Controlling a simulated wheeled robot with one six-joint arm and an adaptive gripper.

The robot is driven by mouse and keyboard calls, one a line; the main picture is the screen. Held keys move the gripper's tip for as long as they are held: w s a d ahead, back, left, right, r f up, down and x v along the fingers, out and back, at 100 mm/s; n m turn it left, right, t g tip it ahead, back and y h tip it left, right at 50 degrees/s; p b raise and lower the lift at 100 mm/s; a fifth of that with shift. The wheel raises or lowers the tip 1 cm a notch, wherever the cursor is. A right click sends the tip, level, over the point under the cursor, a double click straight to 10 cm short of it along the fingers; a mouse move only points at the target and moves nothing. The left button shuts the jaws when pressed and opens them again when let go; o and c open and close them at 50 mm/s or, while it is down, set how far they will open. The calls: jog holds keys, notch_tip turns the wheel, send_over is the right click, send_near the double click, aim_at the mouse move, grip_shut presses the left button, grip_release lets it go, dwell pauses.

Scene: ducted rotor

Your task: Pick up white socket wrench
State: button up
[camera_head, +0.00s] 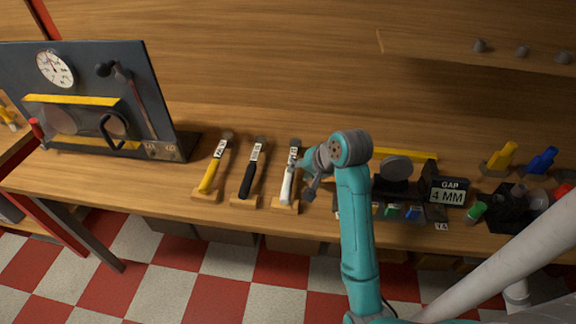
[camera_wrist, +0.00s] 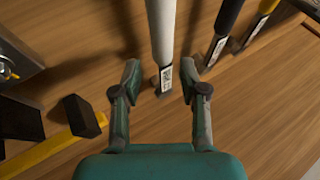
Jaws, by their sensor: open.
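The white socket wrench (camera_head: 288,186) lies on a wooden rest on the workbench, the rightmost of three similar handled tools. In the wrist view its white handle (camera_wrist: 162,30) runs down from the top edge, with a label near its lower visible end. My gripper (camera_head: 301,178) is at the wrench, close to its right side in the head view. In the wrist view my gripper (camera_wrist: 163,80) is open, with one finger on each side of the wrench and a gap to both. The wrench's far handle end is out of the wrist view.
A yellow-handled tool (camera_head: 210,177) and a black-handled tool (camera_head: 249,178) lie to the left. A dark panel with a gauge (camera_head: 90,95) stands farther left. A "GAP 4 MM" sign (camera_head: 449,191) stands to the right. The bench behind the tools is bare.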

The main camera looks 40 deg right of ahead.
aim_at(291, 176)
jog(key=shift+a+x, duration=0.2)
jog(key=shift+x, duration=1.7)
jog(key=shift+a+x, duration=0.15)
jog(key=shift+x, duration=1.75)
grip_shut()
